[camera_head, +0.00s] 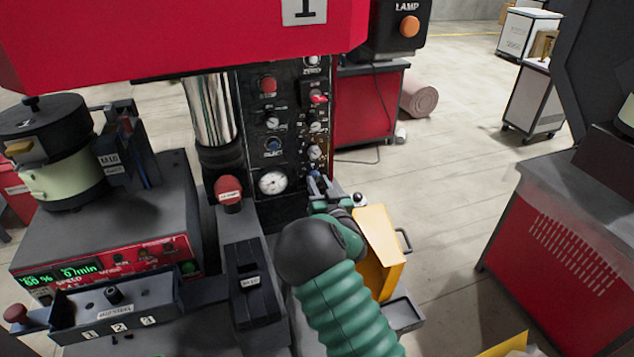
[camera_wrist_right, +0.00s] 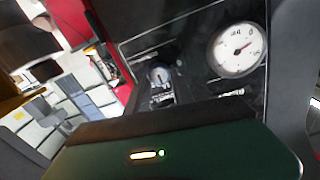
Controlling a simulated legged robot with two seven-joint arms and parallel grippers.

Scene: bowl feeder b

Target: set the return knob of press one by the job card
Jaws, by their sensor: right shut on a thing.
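Press one has a red head (camera_head: 180,40) marked 1 and a dark control panel (camera_head: 290,130) with several small knobs and a red button (camera_head: 268,85). A round white gauge (camera_head: 272,182) sits low on the panel and also shows in the right wrist view (camera_wrist_right: 236,50). My right gripper (camera_head: 318,186) is at the panel's lower right, right of the gauge, shut on a small knob there. A knob (camera_wrist_right: 158,75) shows in the wrist view; its label and setting cannot be read. The gripper and wrist hide the contact. No readable job card shows. My left gripper is out of view.
A bowl feeder (camera_head: 60,165) stands on a red-fronted control unit (camera_head: 110,265) at left. A red machine (camera_head: 570,240) stands at right. Floor between (camera_head: 460,170) is clear.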

